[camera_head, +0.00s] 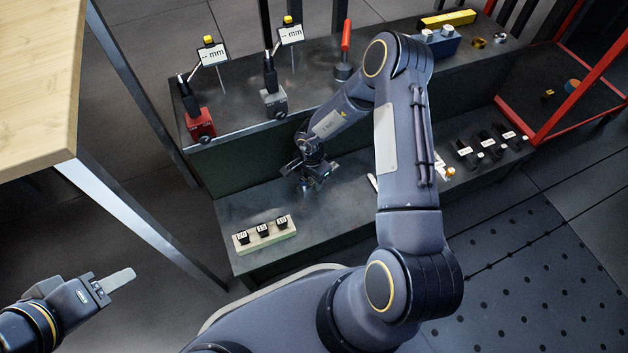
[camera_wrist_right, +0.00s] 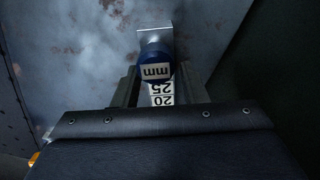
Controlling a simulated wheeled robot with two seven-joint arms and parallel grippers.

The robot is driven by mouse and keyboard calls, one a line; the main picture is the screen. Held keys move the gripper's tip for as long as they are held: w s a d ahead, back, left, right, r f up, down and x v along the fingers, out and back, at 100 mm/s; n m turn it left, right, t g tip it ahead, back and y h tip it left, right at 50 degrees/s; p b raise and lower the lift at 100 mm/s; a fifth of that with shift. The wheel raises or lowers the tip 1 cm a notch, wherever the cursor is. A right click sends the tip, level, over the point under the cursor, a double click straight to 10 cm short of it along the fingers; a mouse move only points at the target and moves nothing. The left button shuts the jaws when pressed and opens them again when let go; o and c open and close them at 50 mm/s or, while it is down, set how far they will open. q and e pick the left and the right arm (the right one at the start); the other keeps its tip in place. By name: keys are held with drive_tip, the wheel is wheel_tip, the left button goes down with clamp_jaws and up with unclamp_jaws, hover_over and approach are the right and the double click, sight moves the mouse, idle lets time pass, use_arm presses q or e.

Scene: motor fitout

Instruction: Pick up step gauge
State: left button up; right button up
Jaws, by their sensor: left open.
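The step gauge (camera_wrist_right: 158,97) shows in the right wrist view as a narrow piece with white labels reading 25 and 20, next to a round blue part (camera_wrist_right: 154,62) marked "mm". It lies between the fingers of my right gripper (camera_wrist_right: 157,90). I cannot tell whether the fingers touch it. In the head view my right gripper (camera_head: 308,181) is low over the lower dark shelf, and the gauge is largely hidden under it. My left gripper (camera_head: 122,280) is open and empty over the floor at the lower left.
A pale block with several black numbered pieces (camera_head: 265,236) sits on the lower shelf's front left. The upper shelf holds a red-based stand (camera_head: 200,124), a grey-based stand (camera_head: 274,102) and a red-handled tool (camera_head: 345,45). Several black labelled parts (camera_head: 490,142) lie right. A wooden table (camera_head: 38,75) stands left.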

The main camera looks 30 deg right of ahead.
clamp_jaws()
use_arm(q)
drive_tip(key=shift+r, duration=0.1)
use_arm(e)
drive_tip(key=shift+r, duration=0.15)
